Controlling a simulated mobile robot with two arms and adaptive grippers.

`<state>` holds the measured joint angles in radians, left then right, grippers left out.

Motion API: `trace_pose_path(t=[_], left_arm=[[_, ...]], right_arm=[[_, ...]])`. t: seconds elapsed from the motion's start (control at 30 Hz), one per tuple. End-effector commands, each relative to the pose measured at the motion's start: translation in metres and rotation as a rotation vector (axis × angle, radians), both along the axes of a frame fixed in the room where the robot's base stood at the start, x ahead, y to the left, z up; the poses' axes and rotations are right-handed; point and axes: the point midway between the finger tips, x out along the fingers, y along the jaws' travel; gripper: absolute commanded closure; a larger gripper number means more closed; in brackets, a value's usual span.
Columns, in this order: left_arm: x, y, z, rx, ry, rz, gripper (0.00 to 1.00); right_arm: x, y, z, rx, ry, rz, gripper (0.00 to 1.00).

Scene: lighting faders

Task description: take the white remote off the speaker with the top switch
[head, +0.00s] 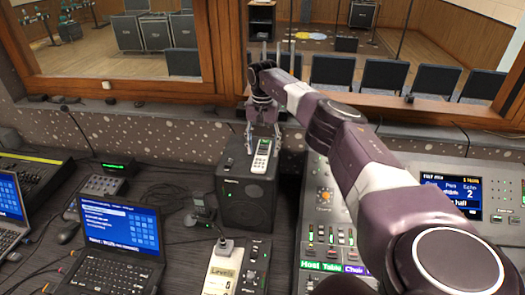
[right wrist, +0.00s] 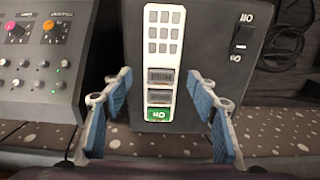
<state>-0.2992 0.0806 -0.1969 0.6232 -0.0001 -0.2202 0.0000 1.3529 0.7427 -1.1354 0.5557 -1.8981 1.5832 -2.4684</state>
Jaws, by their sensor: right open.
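The white remote (head: 261,155) lies flat on top of the dark speaker (head: 247,200) in the head view. In the right wrist view the remote (right wrist: 162,50) shows pale grey buttons, two dark windows and a green label at its near end. A black switch (right wrist: 241,38) with white markings is set in the speaker's top (right wrist: 205,45), beside the remote and apart from it. My right gripper (head: 263,138) is open above the back of the speaker. In the wrist view its blue-padded fingers (right wrist: 160,95) stand on either side of the remote's labelled end, with nothing clearly gripped.
A mixing console (head: 330,215) stands right of the speaker. A spotted ledge (head: 150,125) and window frame are behind.

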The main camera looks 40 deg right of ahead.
Motion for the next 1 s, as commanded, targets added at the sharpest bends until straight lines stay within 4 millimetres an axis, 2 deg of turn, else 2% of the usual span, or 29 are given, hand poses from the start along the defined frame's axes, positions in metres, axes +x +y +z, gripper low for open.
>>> trace_pose_path(t=[0.1, 0.33, 0.53, 0.77, 1.0], left_arm=[[0.013, -0.010, 0.006, -0.013, -0.020, 0.000, 0.60], [0.005, -0.008, 0.004, -0.008, -0.006, -0.003, 0.60], [-0.006, -0.003, 0.003, -0.003, 0.010, -0.004, 0.60], [-0.007, -0.001, 0.003, 0.000, 0.010, -0.004, 0.60], [-0.006, -0.001, 0.003, -0.001, 0.008, -0.003, 0.60]], right_arm=[[0.000, 0.001, -0.007, 0.000, 0.000, 0.000, 0.46], [0.000, 0.000, -0.009, 0.000, -0.001, 0.000, 0.47], [0.000, 0.000, -0.009, 0.000, -0.001, 0.001, 0.70], [0.000, 0.000, -0.008, 0.000, -0.001, 0.001, 0.95], [0.001, 0.000, -0.008, 0.000, -0.003, 0.001, 0.95]])
